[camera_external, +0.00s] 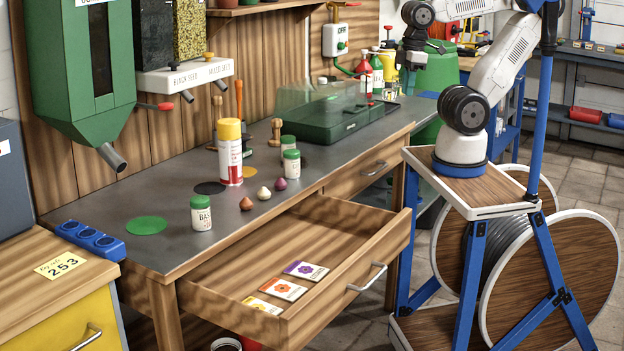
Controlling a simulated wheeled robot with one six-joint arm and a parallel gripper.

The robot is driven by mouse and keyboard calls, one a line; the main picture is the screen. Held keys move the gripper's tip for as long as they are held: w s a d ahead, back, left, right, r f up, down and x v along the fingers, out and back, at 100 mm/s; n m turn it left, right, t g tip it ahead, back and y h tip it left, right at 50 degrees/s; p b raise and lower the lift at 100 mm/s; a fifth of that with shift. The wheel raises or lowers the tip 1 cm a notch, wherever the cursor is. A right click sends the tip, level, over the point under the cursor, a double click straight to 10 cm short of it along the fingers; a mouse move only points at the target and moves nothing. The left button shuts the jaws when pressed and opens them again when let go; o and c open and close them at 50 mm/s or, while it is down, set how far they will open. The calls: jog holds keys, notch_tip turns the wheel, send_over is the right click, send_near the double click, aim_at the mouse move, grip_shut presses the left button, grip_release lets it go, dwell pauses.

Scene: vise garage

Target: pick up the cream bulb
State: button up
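The cream bulb (264,193) sits on the grey bench top near its front edge. It lies between a brown bulb (246,204) on its left and a purple bulb (281,184) on its right, with small gaps. My gripper (412,58) is high at the top of the view, right of the bench's far end and far from the bulbs. It is small and dark, and its fingers cannot be made out clearly.
An open drawer (235,288) with seed packets juts out below the bulbs. White jars with green lids (291,163) and a yellow-capped spray can (230,155) stand close by. A green case with a clear lid (325,122) lies further back. Flat coloured discs (146,225) are left.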

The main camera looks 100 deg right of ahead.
jog(key=o, duration=0.9)
jog(key=shift+c, duration=0.2)
jog(key=m+h, duration=1.1)
jog(key=m, duration=0.1)
send_over(266, 193)
jog(key=s+d, duration=0.2)
jog(key=s, duration=0.6)
notch_tip(266, 193, down, 9)
jog(key=w+a+f+m+t+h, duration=0.25)
jog(key=w+a+f, duration=0.35)
jog(key=a+f, duration=0.4)
jog(key=shift+y, duration=0.25)
jog(key=shift+s+f+x, duration=0.1)
jog(key=shift+s+x, duration=0.05)
jog(key=shift+x, duration=1.95)
jog(key=shift+s+f+x, duration=0.1)
jog(key=shift+x, duration=2)
